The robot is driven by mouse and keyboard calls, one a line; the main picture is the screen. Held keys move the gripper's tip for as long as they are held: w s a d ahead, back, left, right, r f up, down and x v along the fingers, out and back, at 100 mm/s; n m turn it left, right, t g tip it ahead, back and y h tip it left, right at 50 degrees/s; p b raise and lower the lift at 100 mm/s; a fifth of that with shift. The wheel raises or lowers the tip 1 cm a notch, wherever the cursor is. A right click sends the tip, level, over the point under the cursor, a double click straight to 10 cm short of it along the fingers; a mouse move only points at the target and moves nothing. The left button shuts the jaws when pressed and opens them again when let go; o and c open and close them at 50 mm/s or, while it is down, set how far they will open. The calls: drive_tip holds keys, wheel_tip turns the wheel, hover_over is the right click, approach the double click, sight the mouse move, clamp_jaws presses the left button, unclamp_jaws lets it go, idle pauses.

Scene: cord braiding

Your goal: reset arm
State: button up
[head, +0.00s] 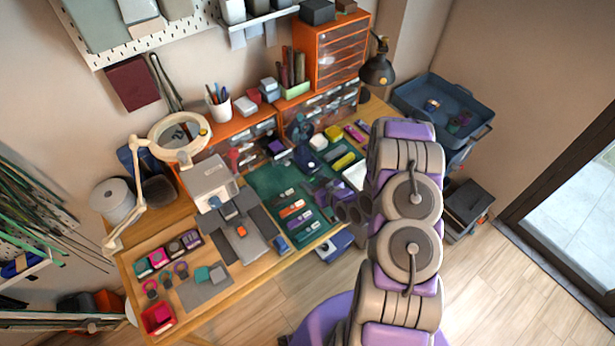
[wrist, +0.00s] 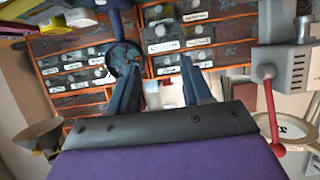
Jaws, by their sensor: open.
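My arm (head: 405,215) rises at the right of centre in the head view, in front of the workbench. Its end reaches left over the green mat (head: 270,181). My gripper (wrist: 158,72) shows in the wrist view with two blue-grey fingers standing apart. I see nothing held between them. Its fingertips are hard to make out in the head view among the dark and purple items. Labelled drawers (wrist: 180,32) fill the wrist view beyond the fingers.
A grey machine (head: 210,183) and a ring magnifier (head: 178,140) stand left of the mat. An orange drawer cabinet (head: 330,50) and black lamp (head: 377,70) are at the back. A blue tray (head: 415,92) is at the right. Wooden floor (head: 490,290) is clear at lower right.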

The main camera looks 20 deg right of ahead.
drive_tip(key=shift+s+d+r, duration=0.15)
drive_tip(key=shift+s, duration=0.2)
idle(0.4)
drive_tip(key=s+d+r+m+g+h+b, duration=0.1)
drive_tip(key=s+d+r+g+h+b, duration=0.2)
drive_tip(key=r, duration=0.5)
drive_tip(key=s+d+r+g+h+b, duration=0.1)
drive_tip(key=s+r+g+h, duration=0.2)
drive_tip(key=s+r+g, duration=0.3)
drive_tip(key=s+a+r+m+g+b, duration=0.1)
drive_tip(key=s+a+r, duration=0.3)
drive_tip(key=s, duration=0.6)
drive_tip(key=s+a+r+g+y+b, duration=0.1)
drive_tip(key=s+a+r, duration=0.3)
drive_tip(key=s, duration=0.6)
drive_tip(key=s+a+r+m+g+b, duration=0.1)
drive_tip(key=s+a+r+g, duration=0.2)
drive_tip(key=s, duration=0.8)
drive_tip(key=shift+a+r+m+g+y, duration=0.3)
drive_tip(key=shift+a+r+y, duration=0.1)
drive_tip(key=shift+a+r, duration=0.55)
